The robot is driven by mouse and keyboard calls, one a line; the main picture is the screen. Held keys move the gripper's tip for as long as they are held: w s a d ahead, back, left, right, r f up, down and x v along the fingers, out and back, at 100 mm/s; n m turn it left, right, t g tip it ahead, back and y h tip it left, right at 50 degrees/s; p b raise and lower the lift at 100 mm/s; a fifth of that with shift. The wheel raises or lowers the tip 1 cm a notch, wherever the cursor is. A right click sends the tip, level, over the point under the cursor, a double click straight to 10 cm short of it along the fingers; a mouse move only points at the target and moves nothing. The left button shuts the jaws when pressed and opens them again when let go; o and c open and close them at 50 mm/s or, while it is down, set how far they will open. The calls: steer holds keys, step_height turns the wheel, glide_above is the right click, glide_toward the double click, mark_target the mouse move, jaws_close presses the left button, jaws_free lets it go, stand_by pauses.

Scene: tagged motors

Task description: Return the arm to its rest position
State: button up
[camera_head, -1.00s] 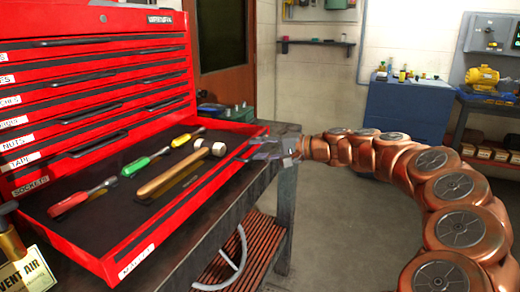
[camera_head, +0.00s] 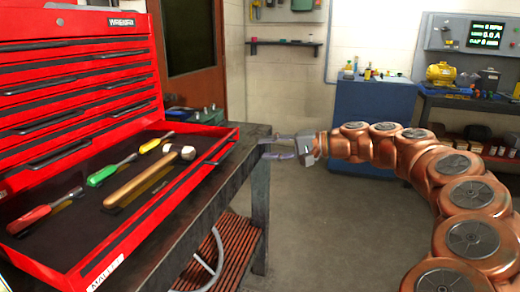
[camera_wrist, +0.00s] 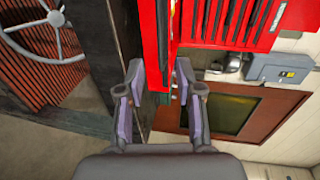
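My gripper (camera_head: 277,146) is at the end of my copper-coloured arm, near the right corner of the workbench in the head view. Its two fingers are spread apart with nothing between them. The wrist view also shows my gripper (camera_wrist: 160,85) open, with the bench edge and red tool chest beyond the fingers. My arm curves from the lower right of the head view towards the bench. I cannot tell whether the fingertips touch the bench edge.
The red tool chest (camera_head: 75,80) has its bottom drawer open, holding a mallet (camera_head: 140,182) and several screwdrivers. The workbench (camera_head: 262,200) stands under it. A blue cabinet (camera_head: 372,115) and a shelf with a yellow motor (camera_head: 440,74) stand behind. The floor (camera_head: 320,225) between is clear.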

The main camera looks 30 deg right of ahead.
stand_by(0.5)
steer(key=s+a+f+n+g, duration=0.1)
steer(key=s+a+n+g, duration=0.1)
steer(key=a, duration=0.5)
steer(key=s+a+f+n+g, duration=0.1)
steer(key=s+a+n+g, duration=0.15)
steer(key=a, duration=0.45)
steer(key=s+a+f+n+g+h, duration=0.35)
steer(key=s+a+f, duration=0.35)
steer(key=s+a, duration=0.25)
steer(key=s+d+f+n+g+h, duration=0.1)
steer(key=s+d+f+g+h, duration=0.25)
steer(key=s+f, duration=0.55)
steer(key=s+d+f+g+h, duration=0.2)
steer(key=s+d+f+h, duration=0.25)
steer(key=s, duration=0.85)
step_height(320, 180, up, 22)
steer(key=s+a+p, duration=0.1)
steer(key=p, duration=2)
steer(key=shift+t, duration=0.35)
